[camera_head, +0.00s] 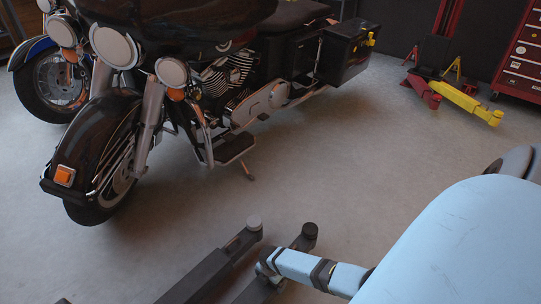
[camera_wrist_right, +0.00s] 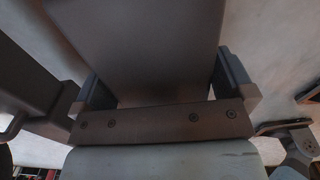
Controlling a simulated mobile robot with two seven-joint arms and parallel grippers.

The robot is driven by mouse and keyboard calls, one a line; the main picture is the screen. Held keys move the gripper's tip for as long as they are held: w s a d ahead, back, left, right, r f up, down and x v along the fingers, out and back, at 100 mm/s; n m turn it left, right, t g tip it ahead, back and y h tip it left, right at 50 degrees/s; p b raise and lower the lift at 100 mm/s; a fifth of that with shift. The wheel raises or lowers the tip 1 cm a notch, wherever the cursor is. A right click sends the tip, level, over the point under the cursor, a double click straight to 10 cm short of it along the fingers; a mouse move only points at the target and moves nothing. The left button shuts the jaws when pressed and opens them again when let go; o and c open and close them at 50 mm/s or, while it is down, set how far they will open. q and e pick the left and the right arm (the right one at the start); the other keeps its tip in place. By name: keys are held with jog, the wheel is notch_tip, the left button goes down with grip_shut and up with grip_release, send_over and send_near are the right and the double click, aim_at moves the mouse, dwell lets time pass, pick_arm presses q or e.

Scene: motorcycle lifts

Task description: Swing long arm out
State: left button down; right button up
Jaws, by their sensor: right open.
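Two dark grey lift arms lie low over the floor at the bottom middle of the head view. One (camera_head: 215,266) ends in a grey round pad (camera_head: 254,222), the other (camera_head: 300,243) in a black round pad (camera_head: 310,230). I cannot tell which is the long arm. My right gripper (camera_head: 265,266) is at the arm with the black pad. In the right wrist view my open gripper (camera_wrist_right: 160,88) has its fingers on either side of a broad dark bar (camera_wrist_right: 150,40), apparently this arm. Contact cannot be told. My left gripper is out of view.
A black motorcycle (camera_head: 240,85) stands at the upper left, with another front wheel (camera_head: 55,85) behind it. A red and yellow lift (camera_head: 465,98) and a red tool cabinet (camera_head: 520,60) are at the upper right. The concrete floor (camera_head: 340,165) between is clear.

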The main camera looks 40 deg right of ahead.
jog(key=shift+f, duration=0.25)
jog(key=c, duration=1)
jog(key=shift+s, duration=0.15)
